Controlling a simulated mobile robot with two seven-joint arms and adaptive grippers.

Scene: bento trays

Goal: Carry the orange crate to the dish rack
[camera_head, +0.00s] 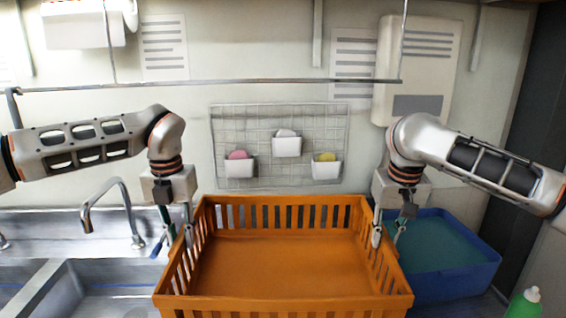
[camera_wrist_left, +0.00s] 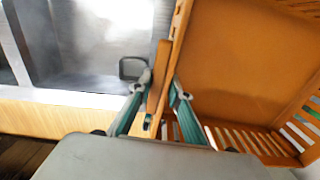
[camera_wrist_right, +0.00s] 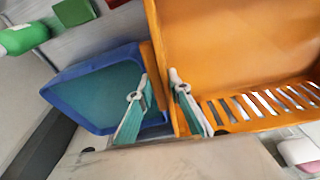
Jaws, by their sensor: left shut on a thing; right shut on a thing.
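The orange crate (camera_head: 285,265) is empty, with slatted walls, and sits level in the middle of the head view. My left gripper (camera_head: 178,238) is shut on the crate's left wall; the left wrist view shows its two fingers (camera_wrist_left: 160,98) on either side of that wall. My right gripper (camera_head: 386,238) is shut on the crate's right wall, and its fingers (camera_wrist_right: 155,88) straddle that wall in the right wrist view. The crate's underside is hidden, so I cannot tell whether it touches the counter. I cannot make out a dish rack for certain.
A steel sink (camera_head: 110,285) with a faucet (camera_head: 112,190) lies left of the crate. A blue tub (camera_head: 455,282) stands close on the right, with a green bottle (camera_head: 524,303) in front. A wire grid (camera_head: 258,120) with small white bins hangs behind, below a metal rail (camera_head: 250,82).

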